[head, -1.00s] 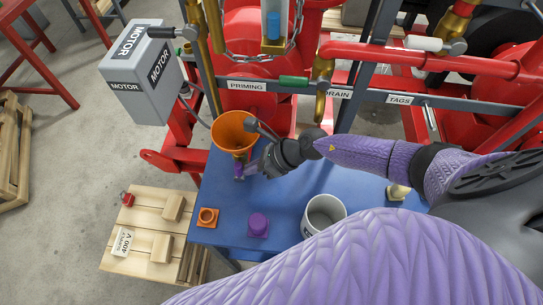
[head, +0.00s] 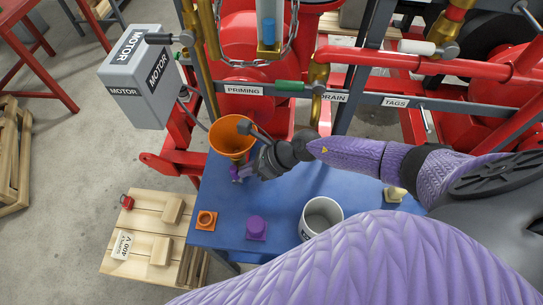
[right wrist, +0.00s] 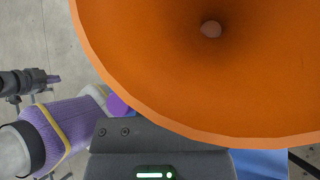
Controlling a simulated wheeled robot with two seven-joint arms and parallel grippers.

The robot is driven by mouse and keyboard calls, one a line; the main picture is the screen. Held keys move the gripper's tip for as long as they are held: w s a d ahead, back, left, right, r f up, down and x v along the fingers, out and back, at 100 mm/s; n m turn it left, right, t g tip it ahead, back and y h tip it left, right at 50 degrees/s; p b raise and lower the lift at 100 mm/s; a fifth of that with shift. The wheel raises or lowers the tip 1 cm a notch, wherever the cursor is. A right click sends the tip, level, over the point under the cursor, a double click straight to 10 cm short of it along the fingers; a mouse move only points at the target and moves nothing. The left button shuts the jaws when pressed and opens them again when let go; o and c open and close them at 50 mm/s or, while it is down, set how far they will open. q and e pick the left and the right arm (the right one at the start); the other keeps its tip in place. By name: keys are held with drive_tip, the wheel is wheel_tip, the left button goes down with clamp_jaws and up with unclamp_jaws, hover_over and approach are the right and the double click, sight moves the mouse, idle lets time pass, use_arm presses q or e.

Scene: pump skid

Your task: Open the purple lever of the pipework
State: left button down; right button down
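The purple lever (head: 235,174) sits on the small valve under the orange funnel (head: 232,136) at the left back of the blue bench. Only a small part of it shows, beside my fingers. My right gripper (head: 243,172) reaches in from the right, its tips at the lever. Whether the fingers are shut on it or only touch it cannot be told. In the right wrist view, the funnel (right wrist: 200,75) fills most of the picture above the dark gripper body, and a small purple piece (right wrist: 117,104) shows beneath its rim. My left gripper cannot be made out.
On the blue bench (head: 285,205) stand an orange socket (head: 206,220), a purple knob (head: 257,227) and a white cup (head: 321,216). The grey motor box (head: 140,90) is at upper left. Labelled rails and red pipework (head: 440,60) stand behind my arm.

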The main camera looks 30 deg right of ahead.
drive_tip(key=v, duration=1)
drive_tip(key=shift+p, duration=0.4)
drive_tip(key=shift+w, duration=0.1)
